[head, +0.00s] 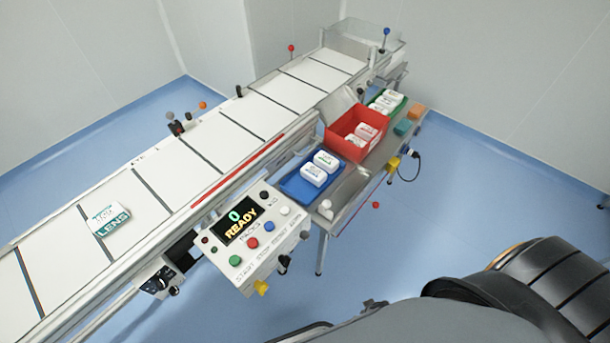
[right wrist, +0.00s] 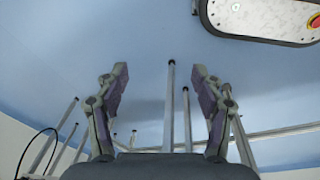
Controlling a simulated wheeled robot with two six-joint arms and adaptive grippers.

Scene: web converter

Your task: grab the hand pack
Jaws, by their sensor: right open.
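Several white packs are in view, and I cannot read which one is the hand pack. One white pack with green "LENS" lettering (head: 110,218) lies on the white conveyor belt (head: 165,172) in the head view. Two white packs (head: 320,168) lie in a blue tray (head: 296,189). More white packs (head: 360,136) lie in a red bin (head: 350,151), and others (head: 385,102) in a green tray (head: 399,108). My right gripper (right wrist: 161,72) is open and empty in the right wrist view, with no pack near it. My left gripper is not in view.
A control panel (head: 262,242) reading "0 READY" stands at the belt's near side. A steel side table (head: 352,200) holds the trays, with small orange (head: 417,111) and teal (head: 404,127) blocks at its far end. Thin metal posts (right wrist: 169,105) show in the right wrist view. Blue floor is clear at right.

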